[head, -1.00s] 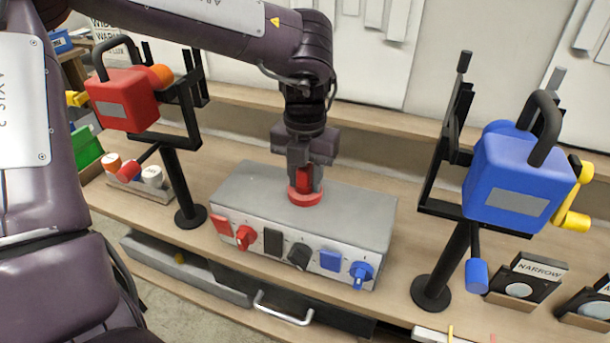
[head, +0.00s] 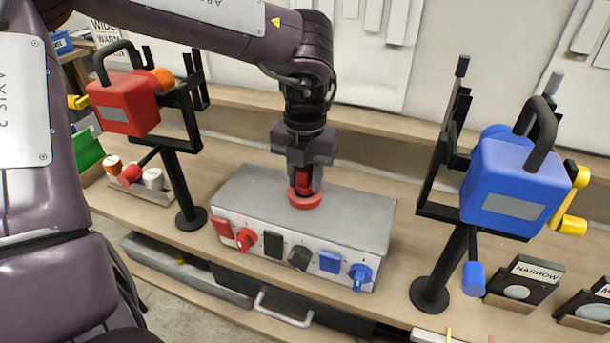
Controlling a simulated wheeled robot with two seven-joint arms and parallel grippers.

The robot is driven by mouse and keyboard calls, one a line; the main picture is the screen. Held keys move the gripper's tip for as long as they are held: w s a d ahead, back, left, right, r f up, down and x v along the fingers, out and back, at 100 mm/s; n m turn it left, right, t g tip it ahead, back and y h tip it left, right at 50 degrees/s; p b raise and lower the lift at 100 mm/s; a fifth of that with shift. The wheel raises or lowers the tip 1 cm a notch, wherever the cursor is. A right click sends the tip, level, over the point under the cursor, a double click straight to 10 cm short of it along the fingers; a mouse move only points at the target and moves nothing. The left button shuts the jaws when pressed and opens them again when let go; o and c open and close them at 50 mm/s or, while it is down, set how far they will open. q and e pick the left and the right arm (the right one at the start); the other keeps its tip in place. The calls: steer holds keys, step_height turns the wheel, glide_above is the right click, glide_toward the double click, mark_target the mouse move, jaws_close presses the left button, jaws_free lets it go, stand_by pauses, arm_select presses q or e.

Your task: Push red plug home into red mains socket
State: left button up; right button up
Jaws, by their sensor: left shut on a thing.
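My left gripper (head: 304,180) points straight down over the grey box (head: 350,212) on the bench. It is shut on a red plug (head: 303,182), which stands upright between the fingers. A round red piece (head: 306,200) sits directly below, at the top face of the box. I cannot tell whether it is the plug's flange or a socket, nor whether any gap is left under the plug. The box front carries a red square (head: 222,228) and a red knob (head: 245,239) at its left end. My right gripper is not in view.
The box front also has black and blue squares and knobs. A red lamp-like unit (head: 124,104) on a black stand is at the left, a blue one (head: 510,188) at the right. Label holders (head: 521,281) stand at the right edge.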

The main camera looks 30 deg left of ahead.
arm_select(q)
steer(key=shift+f+b, duration=0.35)
steer(key=shift+f, duration=0.1)
steer(key=o, duration=1.1)
steer(key=shift+s, duration=0.1)
steer(key=shift+c, duration=0.2)
steer(key=shift+r, duration=4)
